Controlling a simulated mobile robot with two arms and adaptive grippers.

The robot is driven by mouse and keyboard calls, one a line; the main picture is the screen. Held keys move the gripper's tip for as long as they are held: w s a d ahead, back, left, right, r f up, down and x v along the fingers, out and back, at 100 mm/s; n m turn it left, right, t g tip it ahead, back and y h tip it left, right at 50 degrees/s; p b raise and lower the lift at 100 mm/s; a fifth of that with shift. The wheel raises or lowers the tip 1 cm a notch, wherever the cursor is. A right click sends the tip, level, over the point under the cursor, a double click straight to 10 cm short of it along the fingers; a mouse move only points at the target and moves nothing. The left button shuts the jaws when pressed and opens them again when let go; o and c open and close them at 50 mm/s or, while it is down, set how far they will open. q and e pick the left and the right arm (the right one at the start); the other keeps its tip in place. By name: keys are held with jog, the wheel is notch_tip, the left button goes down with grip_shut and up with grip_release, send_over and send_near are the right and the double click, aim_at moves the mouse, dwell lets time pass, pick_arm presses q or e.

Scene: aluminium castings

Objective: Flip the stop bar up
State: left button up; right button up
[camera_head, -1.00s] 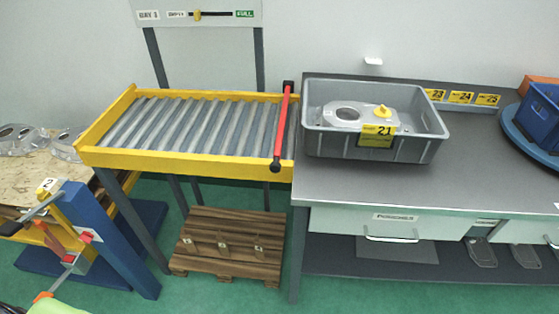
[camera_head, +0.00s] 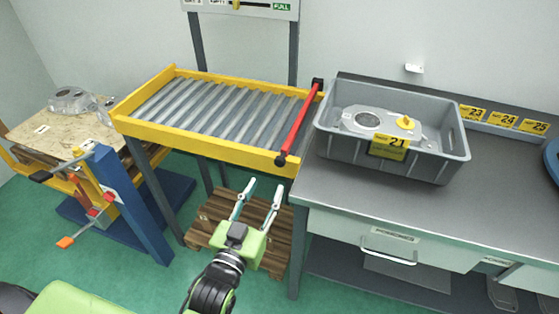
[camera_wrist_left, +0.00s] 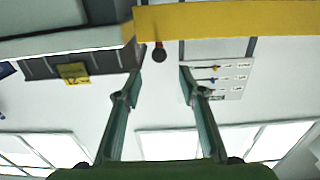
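The stop bar (camera_head: 298,125) is a red bar with black ends. It lies along the right end of the yellow-framed roller conveyor (camera_head: 200,139), its near black knob at the front rail. My left gripper (camera_head: 264,190) is open and empty. In the head view it appears below and in front of the knob, fingers pointing up the picture. The left wrist view is upside down; there the knob of the stop bar (camera_wrist_left: 160,53) shows beyond and between the open fingertips of my left gripper (camera_wrist_left: 160,75), apart from them. My right gripper is not in view.
A grey crate (camera_head: 345,148) labelled 21 with a casting stands on the grey bench (camera_head: 325,192), close right of the stop bar. A wooden pallet (camera_head: 208,218) lies under the conveyor. A blue post (camera_head: 130,205) with clamps stands left. Green floor in front is partly free.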

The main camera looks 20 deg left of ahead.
aim_at(279, 164)
pick_arm(q)
jog(key=w, duration=0.7)
jog(key=w+p, duration=0.1)
jog(key=w, duration=0.3)
jog(key=shift+d, duration=0.25)
grip_shut()
jog(key=shift+w, duration=0.1)
